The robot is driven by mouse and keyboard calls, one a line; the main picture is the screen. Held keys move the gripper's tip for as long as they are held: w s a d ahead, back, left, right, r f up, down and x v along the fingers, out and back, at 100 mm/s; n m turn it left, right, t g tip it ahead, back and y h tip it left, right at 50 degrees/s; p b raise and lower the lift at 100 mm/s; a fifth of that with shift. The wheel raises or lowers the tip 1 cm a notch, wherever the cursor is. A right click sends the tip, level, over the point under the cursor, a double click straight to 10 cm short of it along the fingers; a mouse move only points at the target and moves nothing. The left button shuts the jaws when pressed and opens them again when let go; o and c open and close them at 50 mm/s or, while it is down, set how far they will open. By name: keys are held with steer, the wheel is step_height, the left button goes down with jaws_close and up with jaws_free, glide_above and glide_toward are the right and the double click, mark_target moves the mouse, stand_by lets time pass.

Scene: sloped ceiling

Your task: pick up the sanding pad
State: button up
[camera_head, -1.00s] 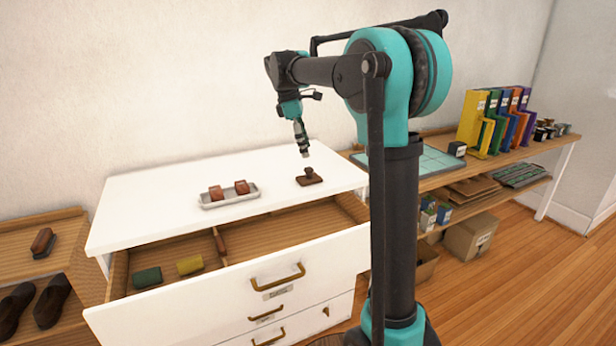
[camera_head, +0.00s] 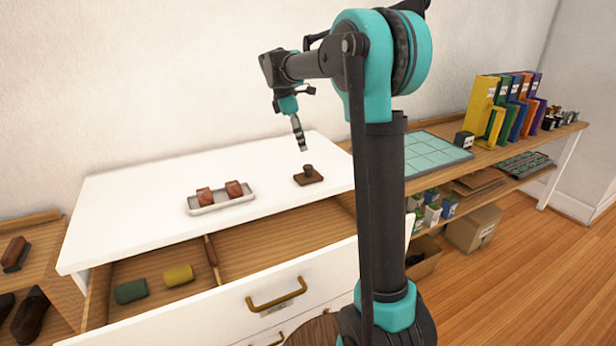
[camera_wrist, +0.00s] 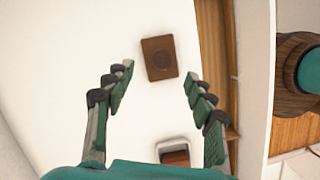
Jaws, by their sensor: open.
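The sanding pad, as I take it, is a small dark brown rectangular block with a round knob (camera_head: 308,176) on the white dresser top. It also shows in the wrist view (camera_wrist: 160,58), seen from above, lying between and just beyond my two fingers. My gripper (camera_head: 303,150) is above the dresser top, pointing down, above and slightly left of the block. In the wrist view my gripper (camera_wrist: 156,82) has its fingers wide apart, with nothing between them touching either finger.
A pale tray (camera_head: 222,207) with two reddish-brown pieces stands left of the block; its end shows in the wrist view (camera_wrist: 174,145). The open drawer (camera_head: 270,242) below holds a green roll (camera_head: 131,291) and a yellow roll (camera_head: 178,275). A wooden bench (camera_head: 500,152) stands at right.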

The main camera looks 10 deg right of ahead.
mark_target(308, 166)
steer(key=x, duration=0.5)
steer(key=shift+f, duration=0.3)
steer(key=shift+s+a+x, duration=0.15)
steer(key=shift+x, duration=1.15)
steer(key=shift+s+a+x, duration=0.1)
steer(key=shift+a+x, duration=0.1)
steer(key=shift+x, duration=1.1)
steer(key=shift+f, duration=0.1)
steer(key=shift+c, duration=0.4)
steer(key=c, duration=1.2)
